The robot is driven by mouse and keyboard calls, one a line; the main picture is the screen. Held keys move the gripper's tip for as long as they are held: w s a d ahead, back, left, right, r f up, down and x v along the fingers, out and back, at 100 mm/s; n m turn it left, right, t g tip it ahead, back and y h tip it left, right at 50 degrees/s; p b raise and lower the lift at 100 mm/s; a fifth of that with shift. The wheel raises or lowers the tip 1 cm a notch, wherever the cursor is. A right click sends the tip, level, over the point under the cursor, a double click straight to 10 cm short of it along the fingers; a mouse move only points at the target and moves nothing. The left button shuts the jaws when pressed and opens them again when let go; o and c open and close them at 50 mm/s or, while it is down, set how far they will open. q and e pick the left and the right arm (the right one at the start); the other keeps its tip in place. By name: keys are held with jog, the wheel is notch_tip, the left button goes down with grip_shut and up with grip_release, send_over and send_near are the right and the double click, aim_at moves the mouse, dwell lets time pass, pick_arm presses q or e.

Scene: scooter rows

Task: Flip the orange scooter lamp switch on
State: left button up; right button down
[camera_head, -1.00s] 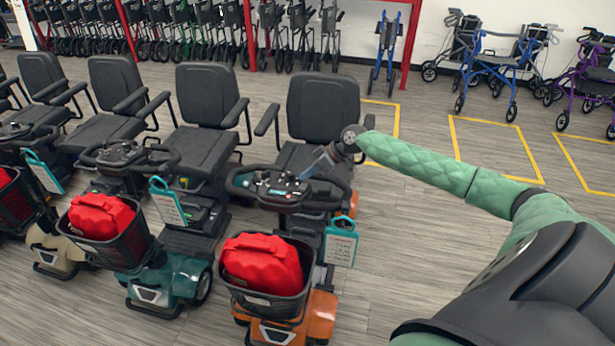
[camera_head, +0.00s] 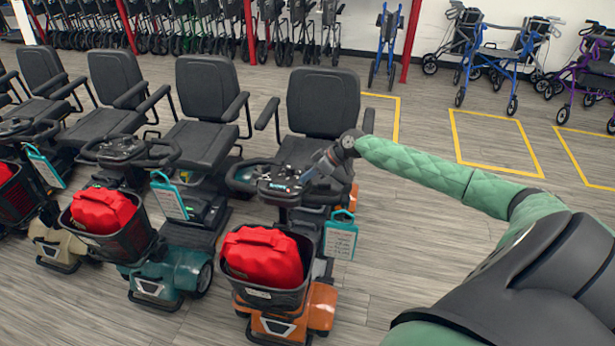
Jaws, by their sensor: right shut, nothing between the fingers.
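The orange scooter (camera_head: 322,305) stands nearest on the right of the row, with a black seat, a front basket holding a red bag (camera_head: 263,257), and a teal tag at its side. Its control panel (camera_head: 277,181) sits between the handlebar loops. The lamp switch is too small to make out. My right gripper (camera_head: 306,179) is shut and empty, with its tips at the right side of the panel; I cannot tell whether they touch it. My left gripper is not in view.
A teal scooter (camera_head: 172,275) with a red bag (camera_head: 104,211) stands just left, and more scooters line up beyond it. Walkers (camera_head: 497,68) stand at the back right. The grey floor right of the orange scooter is clear.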

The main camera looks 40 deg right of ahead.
jog(key=shift+f, duration=0.1)
jog(key=shift+w+d+b, duration=0.5)
jog(key=shift+w+d, duration=0.05)
jog(key=shift+d, duration=0.05)
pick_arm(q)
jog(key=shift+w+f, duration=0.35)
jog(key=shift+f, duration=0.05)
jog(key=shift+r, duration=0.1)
